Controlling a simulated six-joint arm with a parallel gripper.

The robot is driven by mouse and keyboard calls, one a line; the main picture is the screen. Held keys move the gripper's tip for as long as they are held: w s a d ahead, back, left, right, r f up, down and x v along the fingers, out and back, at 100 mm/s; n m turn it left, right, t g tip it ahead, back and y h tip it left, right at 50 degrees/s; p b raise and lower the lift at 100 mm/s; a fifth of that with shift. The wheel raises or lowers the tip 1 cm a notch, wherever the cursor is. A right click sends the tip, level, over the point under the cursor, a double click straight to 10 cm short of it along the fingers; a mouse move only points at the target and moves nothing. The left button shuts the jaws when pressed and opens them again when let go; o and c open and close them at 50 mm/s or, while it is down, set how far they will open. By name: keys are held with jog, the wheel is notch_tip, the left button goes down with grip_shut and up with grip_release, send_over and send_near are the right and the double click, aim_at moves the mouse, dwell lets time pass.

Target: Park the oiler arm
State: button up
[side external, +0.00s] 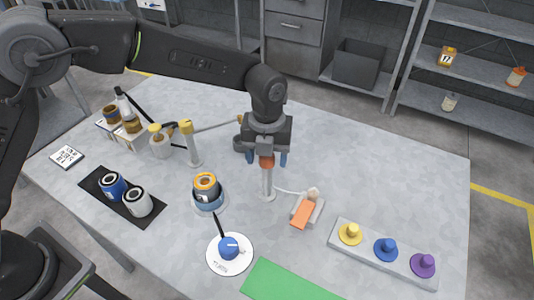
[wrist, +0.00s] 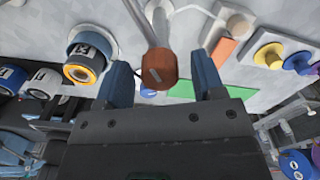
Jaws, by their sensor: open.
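A post with a yellow top (side external: 186,127) stands left of my gripper, and a thin swing arm (side external: 215,126) reaches from it to a yellow tip beside my wrist. I cannot tell for sure that this is the oiler arm. My gripper (side external: 266,158) is open and points down above the table. A red-brown knob (wrist: 158,68) sits between my two blue fingers (wrist: 163,64) with a visible gap on each side. In the side view the knob (side external: 267,161) tops a slim grey post (side external: 267,184). My wrist partly hides the swing arm's end.
A blue reel with an orange ring (side external: 207,191) sits on a round base. A black mat (side external: 105,205) holds two reels. A blue dial (side external: 229,247), an orange block (side external: 303,215), a green mat (side external: 285,282) and a strip of coloured knobs (side external: 386,250) stand near the front. The right rear table is clear.

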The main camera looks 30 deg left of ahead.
jog(key=shift+r, duration=0.1)
notch_tip(320, 180, up, 14)
jog(key=shift+f, duration=0.2)
dwell(0.6)
jog(key=s+a+r+n+t, duration=0.1)
jog(key=s+a+r+n, duration=0.35)
jog(key=a+n, duration=0.25)
jog(key=s+a+r+n+t, duration=0.25)
jog(key=s+a+n, duration=0.25)
jog(key=a+n, duration=0.25)
jog(key=s+a+f+n+t, duration=0.1)
jog(key=s+a+f+n, duration=0.1)
jog(key=s+n, duration=0.5)
jog(key=s+a+f+n+t, duration=0.1)
jog(key=s+a+f+n, duration=0.2)
jog(key=n, duration=0.7)
jog(key=s+a, duration=0.2)
jog(key=s, duration=0.2)
jog(key=shift+s, duration=0.3)
